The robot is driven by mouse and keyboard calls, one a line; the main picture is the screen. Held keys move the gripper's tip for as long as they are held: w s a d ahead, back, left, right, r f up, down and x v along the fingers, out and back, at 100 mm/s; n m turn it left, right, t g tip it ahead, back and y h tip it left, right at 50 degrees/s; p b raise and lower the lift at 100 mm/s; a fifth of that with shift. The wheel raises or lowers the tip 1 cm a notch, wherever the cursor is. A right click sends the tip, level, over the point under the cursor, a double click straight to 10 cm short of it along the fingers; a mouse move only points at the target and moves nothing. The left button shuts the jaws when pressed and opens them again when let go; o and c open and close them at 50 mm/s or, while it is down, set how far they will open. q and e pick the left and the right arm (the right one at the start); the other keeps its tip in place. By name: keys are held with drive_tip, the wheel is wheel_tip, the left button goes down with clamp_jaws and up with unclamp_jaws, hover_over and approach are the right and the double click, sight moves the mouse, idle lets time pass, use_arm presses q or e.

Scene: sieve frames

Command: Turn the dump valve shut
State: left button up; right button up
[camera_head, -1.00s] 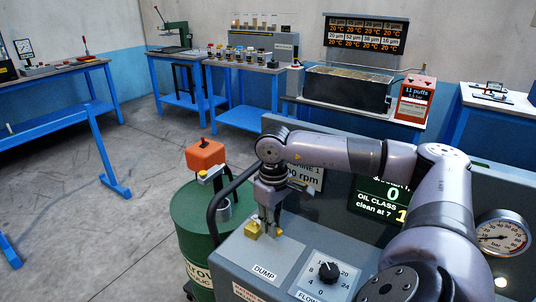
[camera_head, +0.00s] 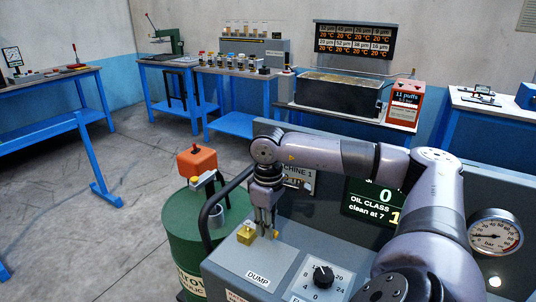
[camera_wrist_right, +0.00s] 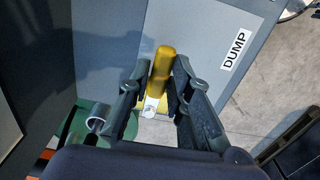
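The dump valve's yellow lever (camera_wrist_right: 162,72) stands between the two fingers of my right gripper (camera_wrist_right: 161,78) in the right wrist view. The fingers lie close along both sides of the lever and look shut on it. In the head view my right gripper (camera_head: 268,226) points down at the grey console top. The yellow valve block (camera_head: 246,235) shows to the left of the fingers, and a yellow tip (camera_head: 275,234) to their right. The fingers hide the part between. The white DUMP label (camera_head: 258,278) lies in front of the valve. My left gripper is not in view.
A black flow knob (camera_head: 323,276) sits on the console right of the DUMP label. A green drum (camera_head: 180,235) and a black rail (camera_head: 208,215) stand at the console's left. A pressure gauge (camera_head: 495,236) is at the right. Blue benches line the back.

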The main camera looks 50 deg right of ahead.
drive_tip(key=o, duration=0.4)
drive_tip(key=shift+c, duration=0.2)
wheel_tip(320, 180, up, 12)
idle(0.4)
idle(0.6)
